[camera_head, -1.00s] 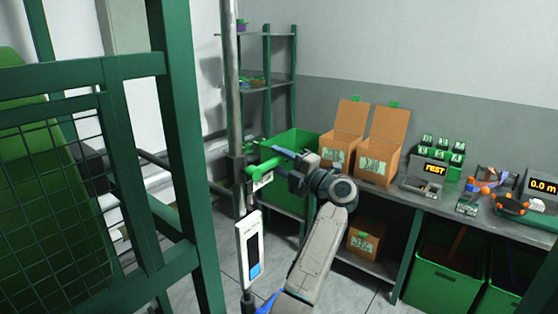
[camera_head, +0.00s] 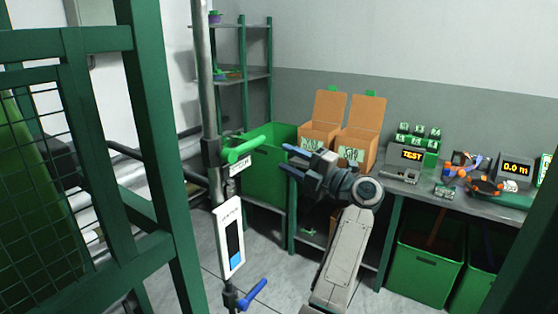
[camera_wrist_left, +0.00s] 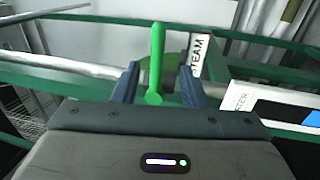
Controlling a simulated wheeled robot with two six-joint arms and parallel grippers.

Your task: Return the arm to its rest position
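My left gripper (camera_head: 287,158) is open and empty, its two dark blue fingers pointing left toward the green valve lever (camera_head: 243,150). A gap shows between the fingertips and the lever in the head view. In the left wrist view, the lever (camera_wrist_left: 156,65) stands upright between the two open fingers (camera_wrist_left: 157,90), beyond them. A white label lies beside it, reading "STEAM" in the wrist view. My left arm reaches up from the bottom of the head view. My right gripper is not in view.
A vertical pipe (camera_head: 204,90) carries the lever, a white gauge panel (camera_head: 229,238) and a lower blue lever (camera_head: 253,294). A green bin (camera_head: 268,160) is behind my gripper. Cardboard boxes (camera_head: 351,150) and devices stand on the bench at right. A green frame (camera_head: 155,130) fills the left.

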